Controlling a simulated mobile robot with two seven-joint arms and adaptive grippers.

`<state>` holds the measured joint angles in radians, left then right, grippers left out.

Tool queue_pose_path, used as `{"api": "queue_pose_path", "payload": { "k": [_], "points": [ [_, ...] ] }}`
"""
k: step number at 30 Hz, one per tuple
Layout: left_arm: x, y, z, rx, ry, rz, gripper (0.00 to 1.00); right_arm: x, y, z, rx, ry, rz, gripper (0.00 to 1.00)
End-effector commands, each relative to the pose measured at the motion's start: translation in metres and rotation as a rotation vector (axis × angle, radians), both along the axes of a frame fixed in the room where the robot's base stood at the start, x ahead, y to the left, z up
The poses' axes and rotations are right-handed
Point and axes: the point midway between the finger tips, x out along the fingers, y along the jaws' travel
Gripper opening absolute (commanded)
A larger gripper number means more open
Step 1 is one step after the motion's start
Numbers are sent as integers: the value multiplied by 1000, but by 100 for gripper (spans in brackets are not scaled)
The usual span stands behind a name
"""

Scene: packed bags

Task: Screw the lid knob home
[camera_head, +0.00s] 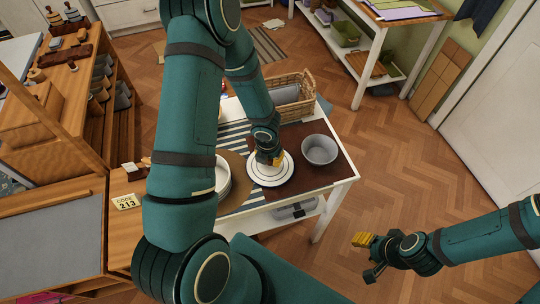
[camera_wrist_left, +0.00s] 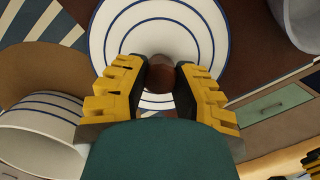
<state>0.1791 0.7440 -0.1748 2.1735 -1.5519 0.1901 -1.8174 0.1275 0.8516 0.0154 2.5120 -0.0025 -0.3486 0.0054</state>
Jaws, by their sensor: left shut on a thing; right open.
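The white round lid (camera_head: 258,177) with dark rings lies on the brown part of the white table's top. In the left wrist view the lid (camera_wrist_left: 118,45) shows blue rings, and a brown round knob (camera_wrist_left: 160,76) stands at its middle. My left gripper (camera_head: 274,159) points down over the lid. In the left wrist view its yellow and black fingers (camera_wrist_left: 160,80) are shut on the knob from both sides. The knob's underside and its thread are hidden. My right gripper (camera_head: 370,256) is open and empty, above the floor at the lower right, away from the table.
A grey bowl (camera_head: 319,149) stands right of the lid. A wicker basket (camera_head: 294,107) is at the table's back. White dishes (camera_head: 223,177) stand to the left, partly behind my left arm. A wooden shelf unit (camera_head: 120,110) stands further left.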

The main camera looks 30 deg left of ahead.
Motion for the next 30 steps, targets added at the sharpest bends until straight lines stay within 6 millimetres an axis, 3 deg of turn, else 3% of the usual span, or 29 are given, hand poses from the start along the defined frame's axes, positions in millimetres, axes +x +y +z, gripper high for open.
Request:
{"api": "queue_pose_path", "payload": {
  "k": [3, 15, 21, 30],
  "points": [
    [-1, 0, 3, 0, 3, -115, 0, 0, 0, 13, 0, -1, 0, 47],
    [0, 0, 1, -1, 2, -181, 0, 0, 0, 16, 0, 0, 0, 47],
    [-1, 0, 3, 0, 3, -381, 0, 0, 0, 33, 0, -1, 0, 47],
    [0, 0, 0, -1, 0, -461, 0, 0, 0, 32, 0, 0, 0, 47]
  ]
}}
